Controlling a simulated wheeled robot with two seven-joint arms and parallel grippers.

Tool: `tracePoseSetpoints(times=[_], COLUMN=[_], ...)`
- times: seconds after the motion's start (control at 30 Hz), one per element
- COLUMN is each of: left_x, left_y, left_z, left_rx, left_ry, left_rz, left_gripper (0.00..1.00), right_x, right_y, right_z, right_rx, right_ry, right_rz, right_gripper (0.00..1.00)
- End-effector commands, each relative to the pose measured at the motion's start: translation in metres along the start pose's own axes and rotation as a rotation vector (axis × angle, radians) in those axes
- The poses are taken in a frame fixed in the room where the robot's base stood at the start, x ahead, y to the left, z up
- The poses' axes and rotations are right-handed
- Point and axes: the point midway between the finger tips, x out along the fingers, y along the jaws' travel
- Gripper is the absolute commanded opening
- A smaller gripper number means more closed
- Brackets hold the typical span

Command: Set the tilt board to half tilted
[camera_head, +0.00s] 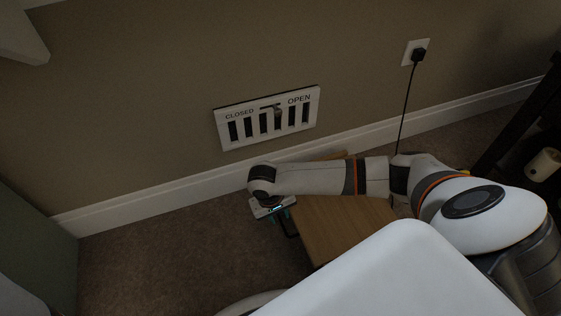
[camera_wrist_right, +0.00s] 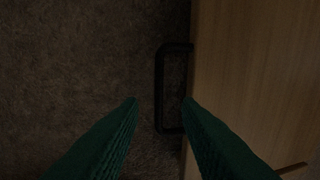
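The tilt board is a flat brown wooden board (camera_head: 345,222) low over the carpet, partly hidden behind my right arm and my white body. Its wood fills the right side of the right wrist view (camera_wrist_right: 250,75). A black bar handle (camera_wrist_right: 159,90) stands out from its left edge. My right gripper (camera_head: 277,213) is at the board's left end, pointing down. In the wrist view its two green fingers (camera_wrist_right: 160,101) are apart, and the handle shows between and beyond the fingertips. I see no contact; the height gap cannot be told. My left gripper is not in view.
A white wall vent (camera_head: 267,141) marked CLOSED and OPEN is behind the arm, above the white baseboard (camera_head: 150,196). A black cord (camera_head: 405,105) hangs from an outlet (camera_head: 416,50). Dark furniture stands at the right. Carpet (camera_head: 180,250) left of the board is clear.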

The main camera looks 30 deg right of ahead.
Motion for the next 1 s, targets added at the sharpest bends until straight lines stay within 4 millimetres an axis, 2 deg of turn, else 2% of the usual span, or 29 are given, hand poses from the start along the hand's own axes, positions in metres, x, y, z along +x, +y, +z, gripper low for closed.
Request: tracePoseSetpoints(times=[0.03, 0.1, 0.23, 0.67, 0.7, 0.87, 0.9, 1.0], left_x=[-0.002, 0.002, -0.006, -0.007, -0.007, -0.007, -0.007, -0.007], left_y=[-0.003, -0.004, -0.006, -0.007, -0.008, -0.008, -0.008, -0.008], left_z=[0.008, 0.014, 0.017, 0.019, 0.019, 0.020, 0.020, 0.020], left_rx=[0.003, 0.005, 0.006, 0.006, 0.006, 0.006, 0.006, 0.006], left_ry=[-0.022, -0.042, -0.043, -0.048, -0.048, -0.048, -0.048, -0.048], left_rz=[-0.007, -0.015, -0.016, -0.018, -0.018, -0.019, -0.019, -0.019], left_gripper=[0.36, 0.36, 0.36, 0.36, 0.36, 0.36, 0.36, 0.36], right_x=[0.012, 0.020, 0.032, 0.038, 0.038, 0.038, 0.038, 0.038], right_y=[0.001, 0.001, 0.000, 0.000, 0.000, 0.000, 0.000, 0.000], right_z=[0.001, 0.001, 0.001, 0.001, 0.001, 0.000, 0.001, 0.000], right_rx=[0.001, 0.001, 0.000, 0.000, 0.000, 0.000, 0.000, 0.000], right_ry=[-0.001, -0.002, -0.002, -0.002, -0.002, -0.002, -0.002, -0.002], right_rz=[-0.001, 0.000, -0.001, 0.001, 0.001, 0.001, 0.001, 0.000], right_gripper=[0.31, 0.31, 0.31, 0.31, 0.29, 0.03, 0.00, 0.00])
